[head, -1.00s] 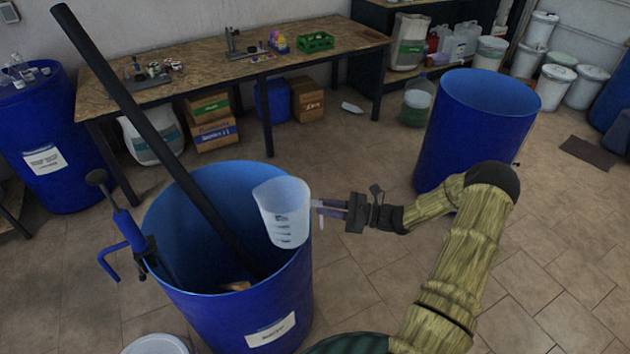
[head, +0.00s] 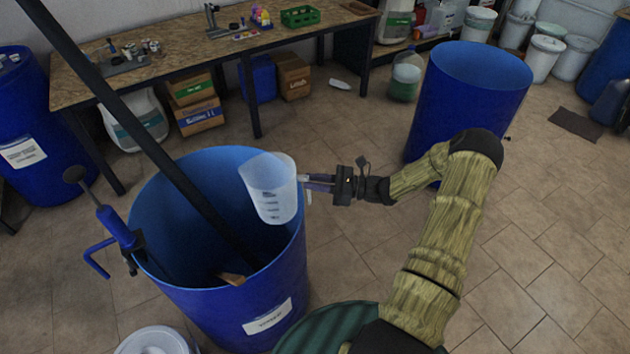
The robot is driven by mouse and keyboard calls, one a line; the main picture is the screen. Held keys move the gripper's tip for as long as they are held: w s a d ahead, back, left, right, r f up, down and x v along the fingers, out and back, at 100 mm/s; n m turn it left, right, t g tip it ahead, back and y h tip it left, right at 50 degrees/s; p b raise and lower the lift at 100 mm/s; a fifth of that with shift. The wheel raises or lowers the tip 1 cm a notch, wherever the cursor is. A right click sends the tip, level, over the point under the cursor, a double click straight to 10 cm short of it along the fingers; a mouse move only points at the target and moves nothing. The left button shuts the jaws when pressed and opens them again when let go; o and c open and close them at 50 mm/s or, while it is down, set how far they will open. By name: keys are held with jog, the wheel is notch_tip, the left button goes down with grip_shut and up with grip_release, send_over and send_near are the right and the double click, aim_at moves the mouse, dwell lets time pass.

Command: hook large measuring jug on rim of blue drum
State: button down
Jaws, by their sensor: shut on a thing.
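The large measuring jug (head: 270,190) is translucent white with dark scale marks. It is upright, at the right side of the near blue drum's mouth, and overlaps the rim in the picture. My gripper (head: 312,184) comes from the right and is shut on the jug's handle side; the handle itself is mostly hidden by the fingers. The near blue drum (head: 215,305) is open at the top with a white label low on its front. Whether the jug touches the rim cannot be told from this view.
A long black pole (head: 150,140) leans out of the near drum. A blue clamp-like tool (head: 115,225) sits on its left rim. A second open blue drum (head: 465,105) stands behind my arm. A cluttered workbench (head: 180,60) lies behind.

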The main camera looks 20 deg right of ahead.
jog(key=b, duration=1)
send_near(296, 209)
jog(key=shift+w+a+f, duration=0.15)
jog(key=shift+w+a, duration=0.4)
jog(key=shift+a, duration=0.3)
jog(key=shift+w+a+f, duration=0.15)
jog(key=shift+w+a, duration=0.45)
jog(key=shift+a, duration=0.25)
jog(key=c, duration=1.2)
grip_release()
jog(key=b+v, duration=0.3)
jog(key=v, duration=1.4)
jog(key=shift+s, duration=0.2)
jog(key=shift+d, duration=0.1)
